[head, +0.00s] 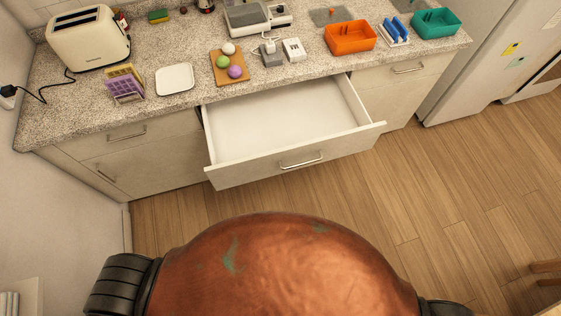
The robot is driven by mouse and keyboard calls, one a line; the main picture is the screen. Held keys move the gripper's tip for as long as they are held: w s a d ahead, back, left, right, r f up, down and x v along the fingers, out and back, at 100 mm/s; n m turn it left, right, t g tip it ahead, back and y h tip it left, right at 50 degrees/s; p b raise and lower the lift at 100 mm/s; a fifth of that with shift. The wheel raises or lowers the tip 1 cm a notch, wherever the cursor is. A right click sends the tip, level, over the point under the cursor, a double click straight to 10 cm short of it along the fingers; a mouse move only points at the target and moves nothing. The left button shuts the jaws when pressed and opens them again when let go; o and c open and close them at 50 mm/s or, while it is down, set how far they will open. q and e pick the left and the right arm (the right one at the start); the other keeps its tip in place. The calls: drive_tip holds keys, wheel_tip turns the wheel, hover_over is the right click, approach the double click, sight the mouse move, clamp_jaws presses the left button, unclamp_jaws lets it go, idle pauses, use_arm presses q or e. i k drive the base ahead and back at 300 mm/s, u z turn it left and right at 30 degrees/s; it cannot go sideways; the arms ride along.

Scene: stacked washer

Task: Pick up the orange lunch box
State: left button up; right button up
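The orange lunch box (350,38) sits on the granite counter near its front edge, right of the middle in the head view. It is an open rectangular tray with low walls and a divider inside. Nothing touches it from above. Neither of my grippers shows in this view, so whether they are open or shut is hidden.
An empty white drawer (290,128) stands pulled out below the counter (190,112), in front of the lunch box's left side. A white rack with blue items (393,32) and a teal box (436,23) stand to its right. White (293,50) and grey (270,54) small items stand left.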

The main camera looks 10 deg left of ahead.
sight(349, 37)
drive_tip(key=z, duration=1.7)
drive_tip(key=i, duration=2.25)
drive_tip(key=u, duration=2.7)
